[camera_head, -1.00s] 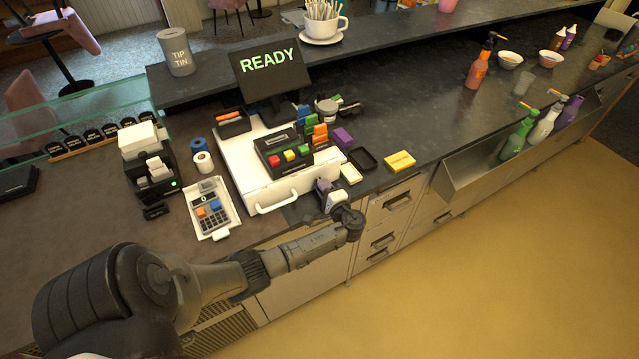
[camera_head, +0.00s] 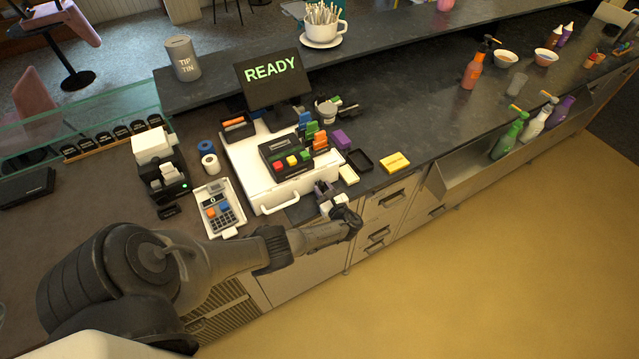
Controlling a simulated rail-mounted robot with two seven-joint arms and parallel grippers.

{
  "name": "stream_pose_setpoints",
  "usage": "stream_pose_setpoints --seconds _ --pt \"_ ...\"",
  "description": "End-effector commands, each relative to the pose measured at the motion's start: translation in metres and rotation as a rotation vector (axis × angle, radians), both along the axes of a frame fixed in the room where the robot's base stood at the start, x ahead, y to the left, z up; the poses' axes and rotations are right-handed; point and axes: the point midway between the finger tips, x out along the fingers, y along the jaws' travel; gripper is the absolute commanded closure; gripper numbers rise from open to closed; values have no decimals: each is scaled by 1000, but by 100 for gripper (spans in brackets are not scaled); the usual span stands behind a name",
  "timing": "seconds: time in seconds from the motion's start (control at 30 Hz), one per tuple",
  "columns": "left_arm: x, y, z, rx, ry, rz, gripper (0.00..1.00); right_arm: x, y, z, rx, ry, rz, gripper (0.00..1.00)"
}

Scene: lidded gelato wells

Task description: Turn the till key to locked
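The till (camera_head: 240,165) is a white unit with a dark keypad (camera_head: 285,157) on top and a screen (camera_head: 271,77) reading "READY" in green. A white drawer handle (camera_head: 280,203) runs along its front. My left gripper (camera_head: 322,189) is at the till's front right corner, low beside the drawer front. No till key can be made out clearly. My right gripper is not in view.
A calculator tray (camera_head: 219,208) and a receipt printer (camera_head: 160,170) stand left of the till. A purple block (camera_head: 341,138), a black tray (camera_head: 360,160) and a yellow box (camera_head: 395,162) lie to its right. The counter farther right is clear up to the bottles.

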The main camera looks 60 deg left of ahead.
Motion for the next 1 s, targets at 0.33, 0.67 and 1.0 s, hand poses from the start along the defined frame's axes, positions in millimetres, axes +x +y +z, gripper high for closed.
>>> stream_pose_setpoints --seconds 0.33,0.67,1.0 --pt "0 -2 1 -1 -4 0 68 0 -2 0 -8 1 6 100" --pt "2 -31 2 -2 -4 -1 68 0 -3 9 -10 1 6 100" --pt "3 -60 1 0 -5 0 68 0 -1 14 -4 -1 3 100"
